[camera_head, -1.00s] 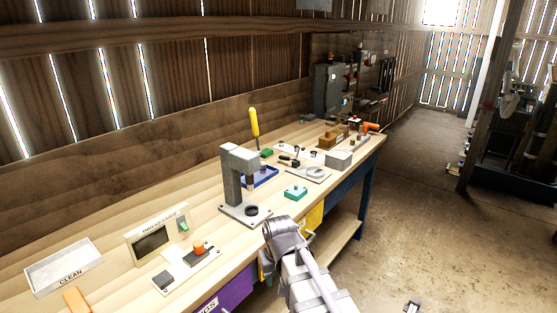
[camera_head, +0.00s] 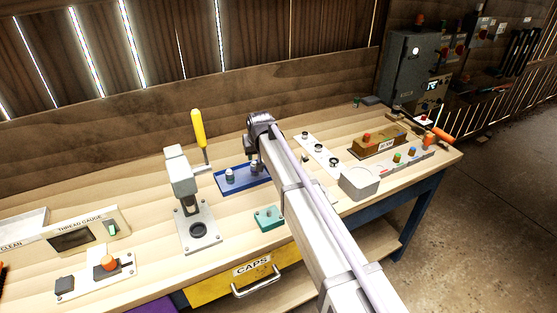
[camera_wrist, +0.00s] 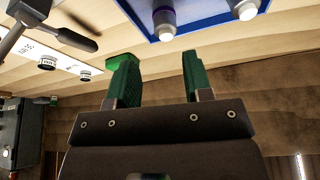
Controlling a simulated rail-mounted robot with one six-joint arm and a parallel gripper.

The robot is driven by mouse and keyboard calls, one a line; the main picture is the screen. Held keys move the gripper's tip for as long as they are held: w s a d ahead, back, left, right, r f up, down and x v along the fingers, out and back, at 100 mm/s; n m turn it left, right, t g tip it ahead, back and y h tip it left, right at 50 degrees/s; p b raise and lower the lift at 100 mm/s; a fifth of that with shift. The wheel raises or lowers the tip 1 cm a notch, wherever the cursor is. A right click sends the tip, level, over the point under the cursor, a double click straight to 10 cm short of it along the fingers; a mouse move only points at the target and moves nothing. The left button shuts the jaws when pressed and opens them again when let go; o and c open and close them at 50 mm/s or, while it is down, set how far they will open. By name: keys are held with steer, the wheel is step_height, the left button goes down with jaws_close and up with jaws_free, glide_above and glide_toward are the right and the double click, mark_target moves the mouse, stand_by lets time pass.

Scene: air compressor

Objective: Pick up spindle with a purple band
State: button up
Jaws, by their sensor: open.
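A blue tray (camera_head: 229,187) lies on the bench behind the teal block and holds two grey spindles. In the wrist view one spindle (camera_wrist: 163,22) shows a band that looks purple below its grey body. The other spindle (camera_wrist: 244,9) looks grey and white, cut off by the top edge; no purple band is clear on it. My gripper (camera_wrist: 159,70) has green fingers apart, with nothing between them. The tray (camera_wrist: 207,24) shows beyond the fingertips, apart from them. In the head view my arm reaches over the bench beside the tray, and the fingers are hidden.
A press with a yellow handle (camera_head: 199,130) stands left of the tray. A teal block (camera_head: 267,217) sits in front. A white plate with dark rings (camera_head: 318,152) and a grey box (camera_head: 360,182) are to the right. The wooden wall rises behind the bench.

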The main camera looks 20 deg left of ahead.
mark_target(254, 167)
steer(key=b+x, duration=0.3)
steer(key=s+b+x, duration=0.1)
steer(key=b+x, duration=0.1)
steer(key=shift+w+a+f, duration=0.1)
steer(key=shift+a+f, duration=0.2)
steer(key=shift+w+a+f+b, duration=0.1)
steer(key=shift+w+f+b, duration=0.1)
steer(key=shift+f+b, duration=0.1)
steer(key=shift+r, duration=0.2)
steer(key=b+x, duration=0.4)
steer(key=x, duration=0.1)
steer(key=shift+w+f+b, duration=0.1)
steer(key=shift+f+b, duration=0.05)
steer(key=shift+b, duration=0.2)
steer(key=shift+r, duration=0.25)
steer(key=shift+c, duration=0.2)
steer(key=c, duration=0.7)
